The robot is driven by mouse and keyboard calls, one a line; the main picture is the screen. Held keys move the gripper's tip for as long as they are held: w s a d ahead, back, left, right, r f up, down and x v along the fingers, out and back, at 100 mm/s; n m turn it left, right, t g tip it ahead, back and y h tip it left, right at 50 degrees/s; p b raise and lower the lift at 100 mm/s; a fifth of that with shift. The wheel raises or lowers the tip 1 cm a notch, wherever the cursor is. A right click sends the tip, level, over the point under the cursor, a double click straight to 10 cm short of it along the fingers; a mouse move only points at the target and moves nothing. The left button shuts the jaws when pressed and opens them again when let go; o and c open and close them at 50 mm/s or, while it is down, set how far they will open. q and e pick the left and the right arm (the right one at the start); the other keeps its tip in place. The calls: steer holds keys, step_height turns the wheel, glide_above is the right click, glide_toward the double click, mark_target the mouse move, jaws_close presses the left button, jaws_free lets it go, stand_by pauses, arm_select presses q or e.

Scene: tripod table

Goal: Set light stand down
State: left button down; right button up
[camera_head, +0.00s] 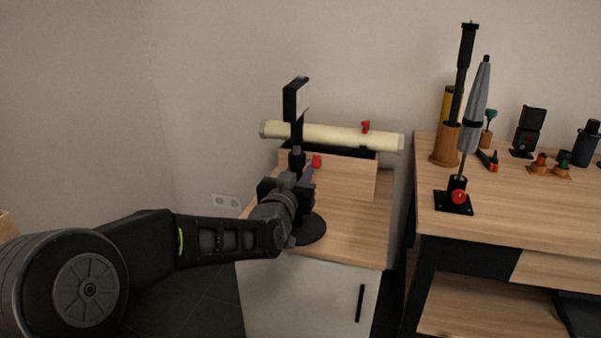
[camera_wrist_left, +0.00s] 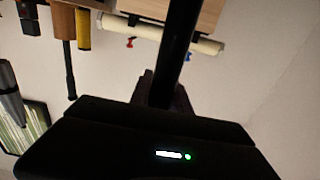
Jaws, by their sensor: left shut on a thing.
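The light stand (camera_head: 297,132) is black, with a pale-faced lamp panel at its top and a round dark base (camera_head: 309,230). It is upright over the front of the small wooden-topped cabinet (camera_head: 352,222). I cannot tell whether the base touches the cabinet top or hovers just above it. My left gripper (camera_head: 292,187) is shut on the stand's pole, which also shows as a dark bar in the left wrist view (camera_wrist_left: 178,45). My gripper and wrist hide the lower pole and part of the base. My right gripper is not in view.
A wooden box (camera_head: 340,176) with a cream roll (camera_head: 335,136) across its top stands behind the light stand. The cabinet top right of the base is clear.

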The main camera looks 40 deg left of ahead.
arm_select(q)
steer(key=d+f+m+h, duration=0.3)
steer(key=d+f+h, duration=0.2)
steer(key=d, duration=0.7)
steer(key=d+f+m+h, duration=0.4)
steer(key=d+f+h, duration=0.2)
steer(key=d, duration=0.5)
steer(key=shift+w+d+f, duration=0.15)
steer(key=shift+w+d, duration=0.2)
steer(key=shift+d, duration=0.15)
